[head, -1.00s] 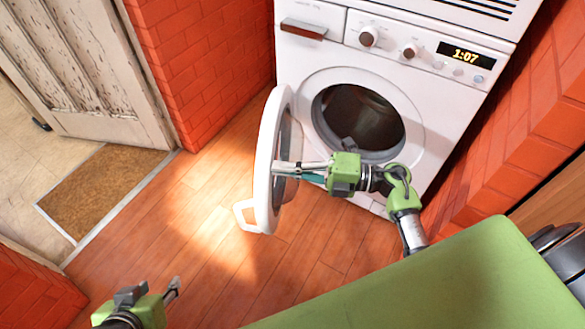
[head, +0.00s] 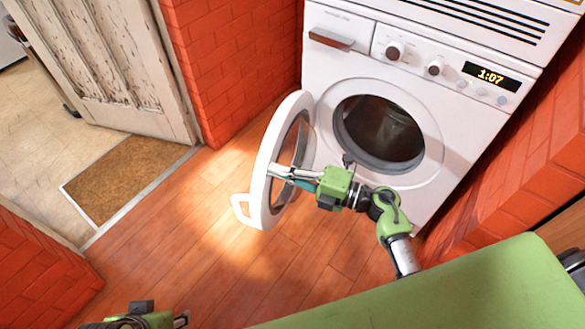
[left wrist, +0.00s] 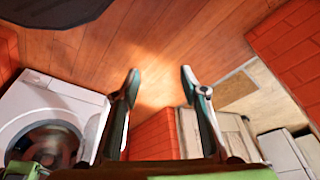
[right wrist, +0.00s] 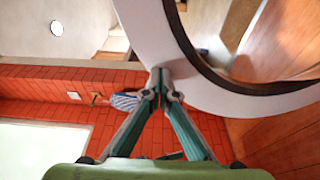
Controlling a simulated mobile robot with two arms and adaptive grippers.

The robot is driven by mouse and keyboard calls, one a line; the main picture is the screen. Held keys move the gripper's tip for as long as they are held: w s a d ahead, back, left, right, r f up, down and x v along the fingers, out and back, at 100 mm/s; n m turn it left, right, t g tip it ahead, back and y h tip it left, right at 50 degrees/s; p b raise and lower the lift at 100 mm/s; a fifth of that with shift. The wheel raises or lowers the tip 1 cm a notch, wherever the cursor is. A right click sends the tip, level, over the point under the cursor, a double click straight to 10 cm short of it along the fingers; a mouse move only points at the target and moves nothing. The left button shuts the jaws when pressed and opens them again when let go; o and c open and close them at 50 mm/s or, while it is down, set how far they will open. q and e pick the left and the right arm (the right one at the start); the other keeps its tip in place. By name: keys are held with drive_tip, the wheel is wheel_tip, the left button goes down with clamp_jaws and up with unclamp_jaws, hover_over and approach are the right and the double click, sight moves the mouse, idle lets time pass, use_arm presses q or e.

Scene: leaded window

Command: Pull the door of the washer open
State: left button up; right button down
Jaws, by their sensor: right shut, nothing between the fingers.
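The white washer (head: 335,70) stands against the back wall, and its round opening shows a dark drum. Its door (head: 264,160) is swung open to the left, standing well out from the front, with its white handle (head: 240,212) at the outer edge. My right gripper (head: 275,171) is shut and empty at the inner side of the door. In the right wrist view its closed fingertips (right wrist: 160,72) are at the door's white ring (right wrist: 205,85); I cannot tell whether they touch. My left gripper (left wrist: 160,75) is open and empty over the floor.
Red brick walls (head: 235,60) flank the washer. A peeling white door (head: 125,60) and a brown doormat (head: 125,178) are at the left. The wooden floor (head: 190,240) between them and the washer door is clear. A green surface (head: 450,285) fills the lower right.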

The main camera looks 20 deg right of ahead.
drive_tip(key=shift+w+a+r+m+t+h+p, duration=0.1)
drive_tip(key=shift+w+a+m+t+h+p, duration=0.25)
drive_tip(key=shift+a, duration=0.3)
drive_tip(key=shift+w+a+r+m+t+h, duration=0.1)
drive_tip(key=shift+w+a+t, duration=0.05)
drive_tip(key=shift+w+a, duration=0.4)
use_arm(q)
drive_tip(key=shift+r+b, duration=0.1)
drive_tip(key=shift+b, duration=0.35)
use_arm(e)
drive_tip(key=w+a+m+t+h, duration=0.2)
drive_tip(key=w+a, duration=0.9)
drive_tip(key=w, duration=0.2)
drive_tip(key=shift+f, duration=0.2)
drive_tip(key=shift+a+h, duration=0.1)
drive_tip(key=shift+h, duration=0.15)
drive_tip(key=shift+s, duration=0.1)
